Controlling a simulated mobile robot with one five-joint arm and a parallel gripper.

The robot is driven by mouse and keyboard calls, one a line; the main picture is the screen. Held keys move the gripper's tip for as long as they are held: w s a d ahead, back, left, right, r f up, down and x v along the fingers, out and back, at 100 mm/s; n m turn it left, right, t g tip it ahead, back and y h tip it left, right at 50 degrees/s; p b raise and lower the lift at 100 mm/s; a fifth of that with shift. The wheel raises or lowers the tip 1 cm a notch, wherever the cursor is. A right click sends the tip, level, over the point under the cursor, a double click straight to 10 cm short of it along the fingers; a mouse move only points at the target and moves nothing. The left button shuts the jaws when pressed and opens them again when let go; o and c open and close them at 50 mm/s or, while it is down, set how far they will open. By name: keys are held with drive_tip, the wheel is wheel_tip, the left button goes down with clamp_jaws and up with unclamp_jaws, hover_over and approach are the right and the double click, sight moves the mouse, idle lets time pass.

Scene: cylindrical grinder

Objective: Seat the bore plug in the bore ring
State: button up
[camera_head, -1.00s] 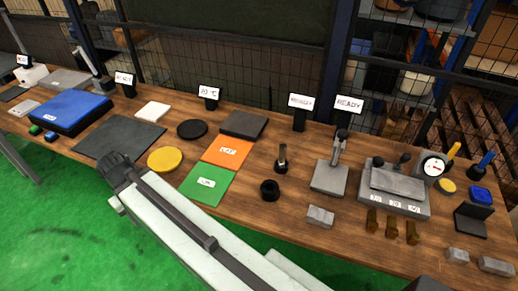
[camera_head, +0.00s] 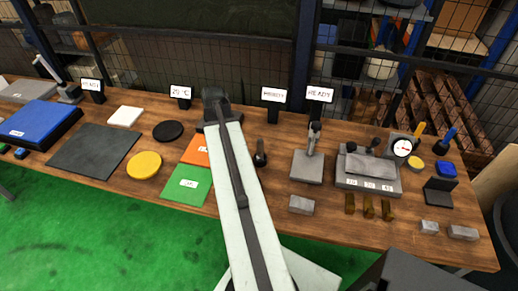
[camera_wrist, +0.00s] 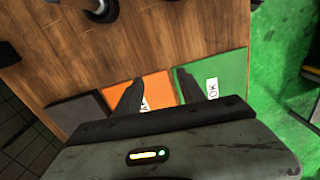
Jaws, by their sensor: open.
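The bore plug (camera_head: 260,158), a dark upright piece with a stem, stands on the wooden table just right of my arm in the head view. A dark round piece with a grey stem, which looks like the plug (camera_wrist: 102,9), is cut off at the top edge of the wrist view. The bore ring is not visible now; in the head view my arm covers its place. My gripper (camera_wrist: 160,80) is open and empty, its dark fingers over the orange and green mats, apart from the plug. The arm hides it in the head view.
The orange mat (camera_wrist: 157,88) and green mat (camera_head: 186,186) lie left of the plug. A grey stand with a lever (camera_head: 307,167), a grey block (camera_head: 301,205) and a fixture with a dial (camera_head: 367,172) stand to the right. Small signs line the back edge.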

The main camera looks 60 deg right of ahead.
drive_tip(key=r+p, duration=0.1)
drive_tip(key=r, duration=0.1)
hover_over(260, 151)
drive_tip(key=d, duration=0.1)
drive_tip(key=shift+d+f+n, duration=0.1)
drive_tip(key=shift+n, duration=0.3)
drive_tip(key=f+b, duration=0.8)
drive_tip(key=shift+w+f, duration=0.1)
drive_tip(key=shift+w, duration=0.15)
drive_tip(key=shift+r, duration=0.2)
clamp_jaws()
